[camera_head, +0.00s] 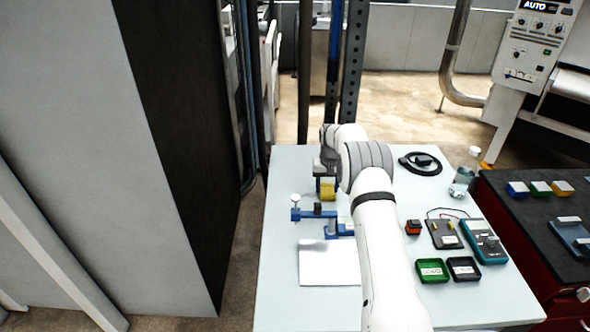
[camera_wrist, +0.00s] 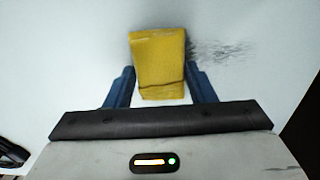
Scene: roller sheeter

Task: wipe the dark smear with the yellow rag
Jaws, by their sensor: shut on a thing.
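The yellow rag (camera_wrist: 158,62) is a folded block between the two blue fingers of my gripper (camera_wrist: 160,88) in the wrist view. My gripper is shut on it. The dark smear (camera_wrist: 222,50) is a patch of faint grey streaks on the pale table, just right of the rag in the wrist view. The rag partly borders it. In the head view the rag (camera_head: 327,190) shows below my gripper near the table's far left part. The smear cannot be made out in the head view. Whether the rag touches the table is hard to tell.
On the pale table (camera_head: 285,240) a blue fixture (camera_head: 315,214) and a white sheet (camera_head: 328,262) lie near my arm. Green (camera_head: 432,270) and black (camera_head: 464,268) trays, a multimeter (camera_head: 484,241) and a glass jar (camera_head: 461,182) stand to the right. A black ring-shaped item (camera_head: 420,163) lies at the back.

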